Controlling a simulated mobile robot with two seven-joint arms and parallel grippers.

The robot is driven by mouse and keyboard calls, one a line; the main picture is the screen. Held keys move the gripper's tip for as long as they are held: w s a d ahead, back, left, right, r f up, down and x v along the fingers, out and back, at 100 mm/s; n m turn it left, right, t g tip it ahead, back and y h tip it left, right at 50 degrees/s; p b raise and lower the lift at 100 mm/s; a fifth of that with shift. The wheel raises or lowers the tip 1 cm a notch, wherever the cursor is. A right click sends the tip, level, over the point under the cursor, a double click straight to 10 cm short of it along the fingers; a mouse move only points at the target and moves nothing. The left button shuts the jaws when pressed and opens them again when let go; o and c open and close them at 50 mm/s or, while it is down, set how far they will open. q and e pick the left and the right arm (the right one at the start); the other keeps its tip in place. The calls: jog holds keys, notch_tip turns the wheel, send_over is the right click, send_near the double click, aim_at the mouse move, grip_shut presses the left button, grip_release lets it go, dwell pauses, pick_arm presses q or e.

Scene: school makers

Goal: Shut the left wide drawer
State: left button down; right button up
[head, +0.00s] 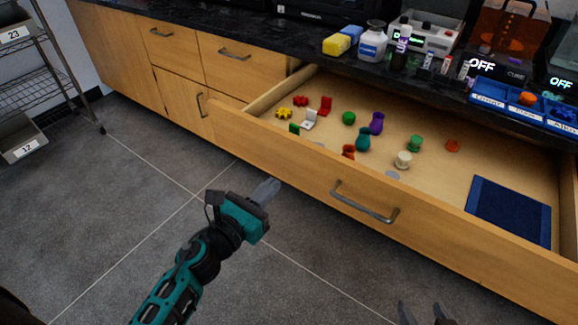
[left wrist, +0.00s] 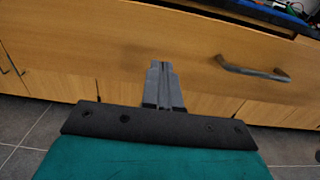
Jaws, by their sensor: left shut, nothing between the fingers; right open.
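The wide wooden drawer (head: 290,150) is pulled far out of the cabinet, with a grey bar handle (head: 364,203) on its front. Its front and handle (left wrist: 252,70) also show in the left wrist view. My left gripper (head: 268,190) is shut and empty, in front of the drawer front and left of the handle. In the left wrist view its fingertips (left wrist: 163,66) point at the drawer front; I cannot tell whether they touch it. My right gripper (head: 425,312) shows only its fingertips at the bottom edge, apart and empty, in front of the drawer.
Several small coloured parts, such as a purple one (head: 377,123), and a blue mat (head: 508,211) lie in the drawer. Bottles and devices stand on the black countertop (head: 270,35). A wire rack (head: 40,75) stands at far left. The grey floor (head: 110,200) is clear.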

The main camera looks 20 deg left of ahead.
aim_at(297, 160)
pick_arm(q)
jog(key=x, duration=0.7)
jog(key=shift+w+d, duration=0.1)
jog(key=shift+w, duration=0.05)
